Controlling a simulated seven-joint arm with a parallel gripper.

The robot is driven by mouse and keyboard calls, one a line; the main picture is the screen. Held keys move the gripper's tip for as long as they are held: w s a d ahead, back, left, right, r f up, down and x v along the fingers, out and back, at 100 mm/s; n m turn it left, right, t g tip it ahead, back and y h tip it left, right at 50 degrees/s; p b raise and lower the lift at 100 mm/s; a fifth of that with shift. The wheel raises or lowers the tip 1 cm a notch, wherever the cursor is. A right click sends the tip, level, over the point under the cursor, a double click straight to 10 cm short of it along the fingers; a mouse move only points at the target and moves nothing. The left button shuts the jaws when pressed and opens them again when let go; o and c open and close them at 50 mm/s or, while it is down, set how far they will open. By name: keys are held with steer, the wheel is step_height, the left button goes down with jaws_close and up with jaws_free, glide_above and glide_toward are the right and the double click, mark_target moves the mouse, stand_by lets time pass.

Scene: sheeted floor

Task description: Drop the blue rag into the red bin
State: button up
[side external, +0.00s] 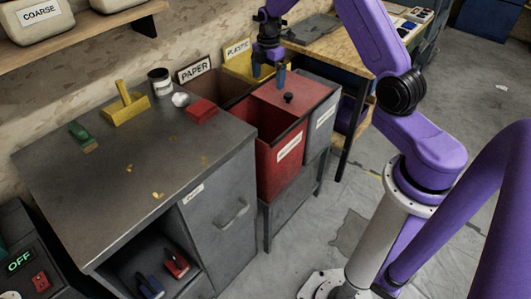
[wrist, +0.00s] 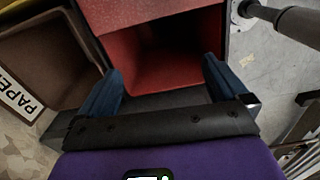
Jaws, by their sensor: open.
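The red bin (side external: 278,168) stands in a metal frame beside the workbench, with a pale label on its front. A red lid (side external: 300,97) with a black knob covers part of its top, and the rest is open. My gripper (side external: 269,75) is above the bins with its blue fingers apart. In the wrist view my gripper (wrist: 163,85) is open, nothing shows between the fingers, and the red bin's opening (wrist: 165,70) lies beyond them. The bin's depth is dark. I cannot make out the blue rag in either view.
A brown paper bin (wrist: 45,60) is beside the red bin; a yellow plastic bin (side external: 243,66) and a grey bin (side external: 321,120) stand close by. The grey workbench (side external: 60,190) holds a yellow-handled tool, a green brush, a dark can and a red block.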

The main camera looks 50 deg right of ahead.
step_height(320, 180, up, 10)
stand_by(0.4)
steer(key=shift+r, duration=0.1)
steer(key=s+a+r+m, duration=0.1)
steer(key=s+a+r, duration=0.1)
steer(key=s+a, duration=0.65)
steer(key=s+a+r+m, duration=0.15)
steer(key=s+a, duration=0.35)
steer(key=a, duration=0.6)
steer(key=s+a+f+m, duration=0.1)
steer(key=s+m, duration=0.1)
steer(key=s, duration=2.2)
steer(key=shift+f, duration=0.15)
